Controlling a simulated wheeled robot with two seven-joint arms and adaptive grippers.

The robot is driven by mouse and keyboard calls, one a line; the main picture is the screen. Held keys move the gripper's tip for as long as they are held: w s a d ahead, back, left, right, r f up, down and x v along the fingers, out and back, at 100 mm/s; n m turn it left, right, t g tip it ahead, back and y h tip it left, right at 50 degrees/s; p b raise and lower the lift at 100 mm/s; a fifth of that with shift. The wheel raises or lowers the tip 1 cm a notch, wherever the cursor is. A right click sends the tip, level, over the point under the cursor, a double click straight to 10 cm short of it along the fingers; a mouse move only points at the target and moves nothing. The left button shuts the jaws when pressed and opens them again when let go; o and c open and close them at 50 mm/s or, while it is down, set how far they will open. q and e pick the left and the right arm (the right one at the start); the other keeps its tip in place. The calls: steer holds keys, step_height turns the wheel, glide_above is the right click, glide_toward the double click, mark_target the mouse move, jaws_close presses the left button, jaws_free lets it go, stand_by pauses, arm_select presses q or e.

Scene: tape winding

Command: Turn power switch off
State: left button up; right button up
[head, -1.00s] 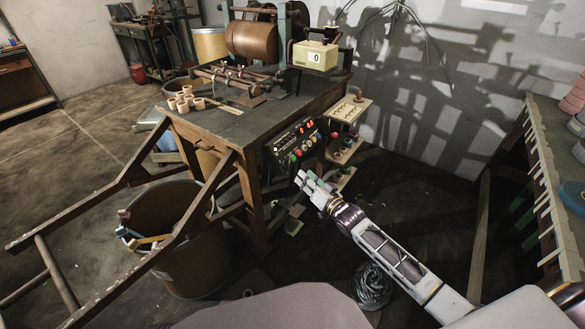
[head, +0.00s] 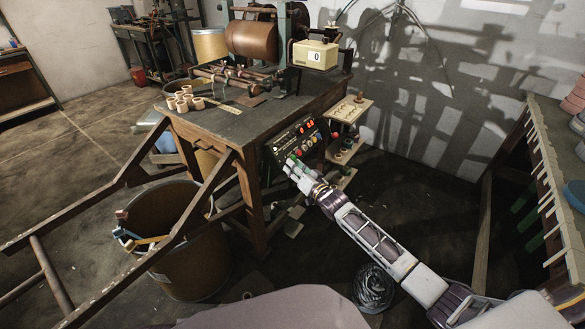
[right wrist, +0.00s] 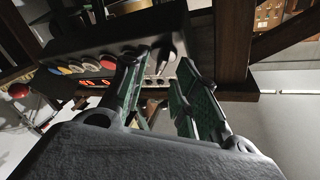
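The black control box (head: 296,142) with a red display and coloured buttons is mounted at the front right of the wooden table. My right gripper (head: 292,168) is at the lower left part of its face, covering some of it. In the right wrist view, the box (right wrist: 110,45) lies just beyond the green-padded fingers (right wrist: 165,85), which stand apart with a gap. A dark grey lever-like knob (right wrist: 166,52), possibly the power switch, shows between and beyond the fingertips; I cannot tell whether they touch it. My left gripper is not in view.
The table (head: 238,122) carries a winding machine with a brown drum (head: 251,40). A small shelf stand (head: 346,110) is right of the box. A large bin (head: 180,255) and wooden rails stand at the left. The dark floor right of my arm is mostly clear.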

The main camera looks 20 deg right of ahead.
steer(key=shift+w+a, duration=0.25)
steer(key=shift+w, duration=0.35)
jaws_close()
